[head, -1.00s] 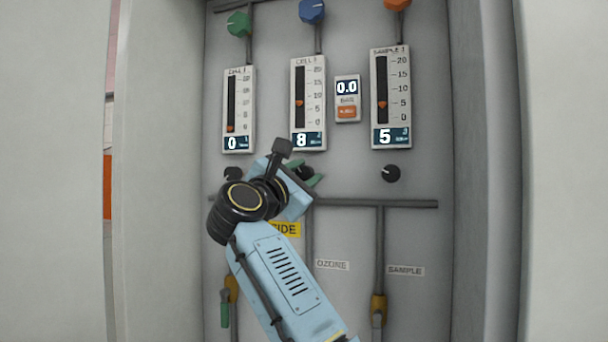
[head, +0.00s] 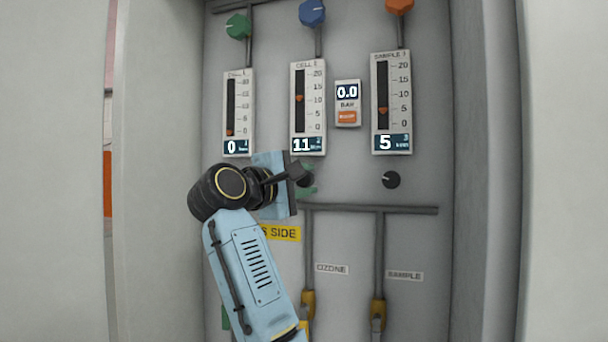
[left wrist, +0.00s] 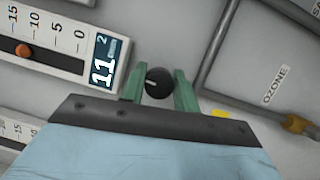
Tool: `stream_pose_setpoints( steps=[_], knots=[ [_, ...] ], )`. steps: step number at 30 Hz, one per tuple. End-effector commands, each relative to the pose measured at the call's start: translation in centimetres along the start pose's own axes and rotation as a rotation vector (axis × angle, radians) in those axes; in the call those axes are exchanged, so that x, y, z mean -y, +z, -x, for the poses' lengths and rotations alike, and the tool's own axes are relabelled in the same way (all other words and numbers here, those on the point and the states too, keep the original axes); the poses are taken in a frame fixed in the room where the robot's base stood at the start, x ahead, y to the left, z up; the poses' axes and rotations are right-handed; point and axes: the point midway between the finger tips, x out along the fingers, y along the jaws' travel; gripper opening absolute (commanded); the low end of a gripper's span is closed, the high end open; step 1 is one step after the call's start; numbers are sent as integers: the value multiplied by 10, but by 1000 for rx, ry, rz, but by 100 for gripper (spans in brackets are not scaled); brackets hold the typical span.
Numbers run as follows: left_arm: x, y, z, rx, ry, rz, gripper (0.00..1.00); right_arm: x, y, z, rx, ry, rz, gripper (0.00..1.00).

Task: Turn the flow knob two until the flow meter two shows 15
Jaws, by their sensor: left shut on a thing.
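Flow meter two (head: 308,108) is the middle gauge in the head view. Its display reads 11, and its orange marker stands near the 10 mark. Flow knob two, a black round knob (left wrist: 158,83) with a white line, sits between the green fingers of my left gripper (left wrist: 160,90) in the left wrist view. The fingers are shut on the knob. In the head view the gripper (head: 306,182) partly hides the knob, below the meter. The right gripper is in neither view.
Flow meter one (head: 238,112) on the left reads 0. Flow meter three (head: 391,102) on the right reads 5, with its black knob (head: 391,180) below. A small pressure display (head: 347,103) reads 0.0. Pipes (head: 370,209) run below the knobs. Cabinet walls flank both sides.

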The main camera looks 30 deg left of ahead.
Motion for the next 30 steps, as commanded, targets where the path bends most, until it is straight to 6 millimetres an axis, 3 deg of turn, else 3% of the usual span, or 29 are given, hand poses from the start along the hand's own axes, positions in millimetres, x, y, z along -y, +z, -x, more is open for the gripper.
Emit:
stream_pose_setpoints(
  steps=[15,30],
  knots=[
    [-4,0,0,20,-156,-437,7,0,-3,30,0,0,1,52],
    [-2,0,0,31,-228,-639,7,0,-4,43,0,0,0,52]
  ],
)
